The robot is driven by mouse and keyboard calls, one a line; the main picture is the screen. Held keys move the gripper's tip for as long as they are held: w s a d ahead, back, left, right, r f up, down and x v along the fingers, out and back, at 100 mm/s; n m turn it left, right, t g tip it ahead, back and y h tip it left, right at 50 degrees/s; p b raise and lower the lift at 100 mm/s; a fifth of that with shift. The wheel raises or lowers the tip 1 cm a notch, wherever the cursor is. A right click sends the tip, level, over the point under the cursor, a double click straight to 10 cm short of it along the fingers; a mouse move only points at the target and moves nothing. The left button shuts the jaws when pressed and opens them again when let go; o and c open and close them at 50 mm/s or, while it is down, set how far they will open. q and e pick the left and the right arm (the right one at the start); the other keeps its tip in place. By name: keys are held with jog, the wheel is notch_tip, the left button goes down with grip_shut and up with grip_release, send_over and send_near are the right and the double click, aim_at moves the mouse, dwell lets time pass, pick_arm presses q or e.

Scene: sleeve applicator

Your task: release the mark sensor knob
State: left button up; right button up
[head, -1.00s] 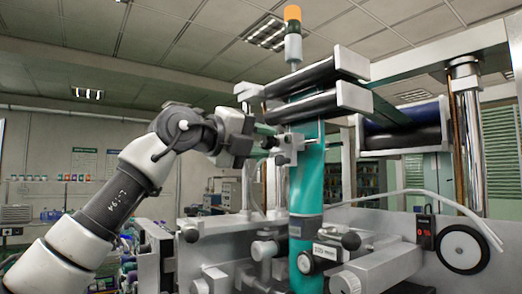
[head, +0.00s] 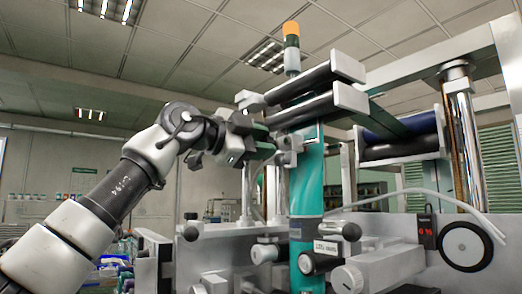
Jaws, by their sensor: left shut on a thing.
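The mark sensor (head: 290,146) is a small light-grey block beside the upper part of the teal sleeve film (head: 306,185), just below the black rollers. Its knob is on the left side and is hidden behind my fingers. My left gripper (head: 268,149) reaches in from the left, level with the sensor, and its dark fingers are shut on the knob. My right gripper is not in the head view.
Black rollers (head: 302,107) with pale end blocks lie just above my left gripper. Metal posts (head: 249,195) stand below it. Black ball handles (head: 351,232), a round dial (head: 466,247) and a red display (head: 427,234) are lower down. The space left of the machine is open.

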pick_arm(q)
jog(key=shift+n+b, duration=0.7)
jog(key=shift+n, duration=1.6)
jog(key=shift+f, duration=0.1)
jog(key=o, duration=0.6)
jog(key=shift+o, duration=0.2)
jog(key=b+v, duration=0.5)
jog(key=v, duration=0.6)
jog(key=shift+w, duration=0.1)
